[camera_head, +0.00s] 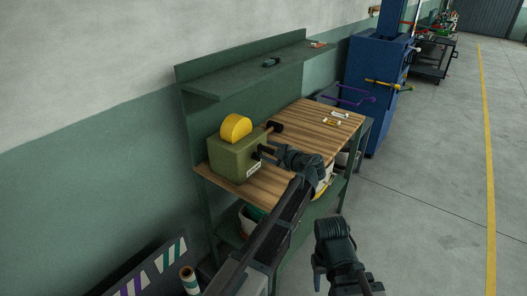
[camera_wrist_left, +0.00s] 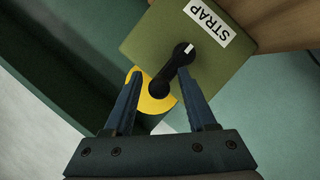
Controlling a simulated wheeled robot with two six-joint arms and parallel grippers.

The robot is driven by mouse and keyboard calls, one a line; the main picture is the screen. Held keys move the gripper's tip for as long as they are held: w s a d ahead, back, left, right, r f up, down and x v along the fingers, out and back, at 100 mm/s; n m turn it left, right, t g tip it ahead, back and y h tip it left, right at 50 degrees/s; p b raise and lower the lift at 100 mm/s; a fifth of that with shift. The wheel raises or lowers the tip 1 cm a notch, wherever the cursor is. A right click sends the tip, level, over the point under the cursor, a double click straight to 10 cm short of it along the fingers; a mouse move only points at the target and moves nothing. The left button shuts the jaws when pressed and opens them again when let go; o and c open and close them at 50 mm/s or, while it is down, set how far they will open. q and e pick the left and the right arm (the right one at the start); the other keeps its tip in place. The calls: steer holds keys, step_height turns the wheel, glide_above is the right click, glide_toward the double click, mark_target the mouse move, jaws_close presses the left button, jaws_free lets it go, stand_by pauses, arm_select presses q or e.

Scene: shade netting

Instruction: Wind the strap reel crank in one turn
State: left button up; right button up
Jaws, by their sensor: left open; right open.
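The strap reel (camera_head: 232,158) is an olive-green box with a yellow disc on top, standing at the left end of the wooden bench top. In the left wrist view its box face (camera_wrist_left: 218,75) carries a white STRAP label. A black crank (camera_wrist_left: 171,74) lies slanted on that face, with a light mark at its upper end and a rounded knob at its lower end. My left gripper (camera_wrist_left: 160,74) is open, its fingertips either side of the knob in the picture; I see no clear contact. In the head view my left gripper (camera_head: 269,152) is at the crank side. My right gripper (camera_head: 328,262) is open and empty, low in front of the bench.
A green shelf (camera_head: 260,72) overhangs the back. A blue machine (camera_head: 375,85) stands beyond. Open floor lies to the right.

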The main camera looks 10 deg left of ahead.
arm_select(q)
jaws_close()
steer(key=shift+w, duration=0.1)
stand_by(0.3)
steer(key=shift+w+d+f+m+g+y+p, duration=0.2)
steer(key=shift+w+m+g, duration=0.3)
steer(key=shift+m, duration=0.35)
steer(key=shift+w+d+f+m+g+p, duration=0.1)
steer(key=shift+w+d+m+g+p, duration=0.15)
steer(key=shift+m+g, duration=0.5)
steer(key=shift+w+d+f+m+g+y+p, duration=0.15)
steer(key=shift+w+m+g+p, duration=0.25)
steer(key=shift+m, duration=0.5)
jaws_free()
steer(key=shift+w, duration=0.1)
